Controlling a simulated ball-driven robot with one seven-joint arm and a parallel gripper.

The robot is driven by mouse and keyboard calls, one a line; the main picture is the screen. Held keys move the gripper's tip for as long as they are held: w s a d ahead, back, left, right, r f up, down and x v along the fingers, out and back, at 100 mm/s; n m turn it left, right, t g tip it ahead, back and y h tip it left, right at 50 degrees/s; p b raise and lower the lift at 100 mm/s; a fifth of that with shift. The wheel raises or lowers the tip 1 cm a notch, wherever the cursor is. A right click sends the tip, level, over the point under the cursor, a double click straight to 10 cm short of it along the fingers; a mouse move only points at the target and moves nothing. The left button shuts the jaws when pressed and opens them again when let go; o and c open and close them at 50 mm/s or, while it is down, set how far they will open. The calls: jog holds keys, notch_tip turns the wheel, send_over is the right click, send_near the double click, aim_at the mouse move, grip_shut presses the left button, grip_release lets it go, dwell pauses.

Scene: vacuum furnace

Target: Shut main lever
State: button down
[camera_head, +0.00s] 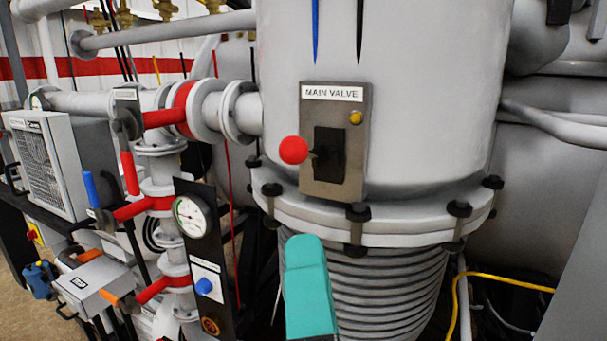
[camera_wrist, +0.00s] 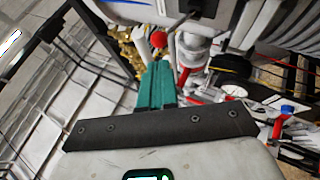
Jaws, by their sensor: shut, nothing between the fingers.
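The main lever has a round red knob (camera_head: 293,150) on a short dark stem, pointing left from a black switch block (camera_head: 329,155). The block sits on a metal plate labelled MAIN VALVE (camera_head: 332,94), with a small yellow button at upper right. My teal gripper (camera_head: 304,246) is below the plate, in front of the ribbed lower part of the vessel, apart from the knob. In the wrist view my shut, empty fingers (camera_wrist: 157,70) point up toward the red knob (camera_wrist: 158,40), with a visible gap at the tips in the picture.
A bolted flange (camera_head: 400,222) rings the vessel below the plate. Pipes with red handles (camera_head: 165,118) and a pressure gauge panel (camera_head: 190,217) stand to the left. A yellow hose (camera_head: 456,300) runs at lower right. The space before the plate looks clear.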

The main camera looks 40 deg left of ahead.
aim_at(301, 162)
jog(key=p+x, duration=0.2)
jog(key=x, duration=0.6)
jog(key=shift+w+a+r, duration=0.1)
jog(key=shift+w+a, duration=0.1)
jog(key=shift+a, duration=0.05)
jog(key=r+p, duration=0.2)
jog(key=shift+w+r+p, duration=0.25)
jog(key=shift+r+p, duration=0.05)
jog(key=shift+p, duration=0.05)
jog(key=shift+f, duration=0.15)
